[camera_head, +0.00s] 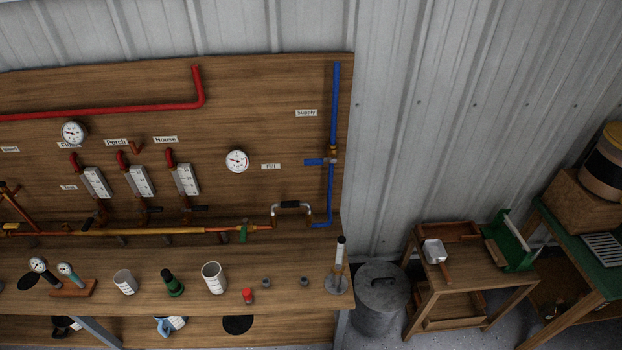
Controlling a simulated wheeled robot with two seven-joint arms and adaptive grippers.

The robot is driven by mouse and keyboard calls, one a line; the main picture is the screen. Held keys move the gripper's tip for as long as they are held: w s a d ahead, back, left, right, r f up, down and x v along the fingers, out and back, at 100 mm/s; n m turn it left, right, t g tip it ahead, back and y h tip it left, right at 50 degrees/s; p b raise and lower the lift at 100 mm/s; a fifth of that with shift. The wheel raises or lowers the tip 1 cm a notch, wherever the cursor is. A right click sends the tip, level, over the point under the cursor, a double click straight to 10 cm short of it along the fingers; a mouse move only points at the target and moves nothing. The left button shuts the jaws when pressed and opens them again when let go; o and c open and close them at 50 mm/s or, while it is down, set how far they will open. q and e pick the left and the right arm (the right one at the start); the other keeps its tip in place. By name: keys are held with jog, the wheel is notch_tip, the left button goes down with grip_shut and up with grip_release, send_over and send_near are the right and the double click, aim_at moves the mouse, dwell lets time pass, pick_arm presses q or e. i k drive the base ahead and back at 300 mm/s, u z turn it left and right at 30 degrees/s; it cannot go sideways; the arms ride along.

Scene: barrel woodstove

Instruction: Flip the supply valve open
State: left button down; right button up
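The supply valve (333,154) is a small brass valve on the vertical blue pipe (334,105) at the right side of the wooden panel. Its blue lever (314,161) points left, roughly level and crosswise to the pipe. A white label reading "Supply" (306,113) is fixed above and left of it. The valve and lever show unobstructed. Neither of my grippers is in view.
A wooden bench (200,300) below the panel (270,90) holds cups, gauges and small parts. A metal stand (337,275) rises near its right end. A lidded metal bin (380,300) and a small wooden table (440,280) stand right of it.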

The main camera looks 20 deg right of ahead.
aim_at(311, 161)
jog(key=z, duration=1)
jog(key=i, duration=0.4)
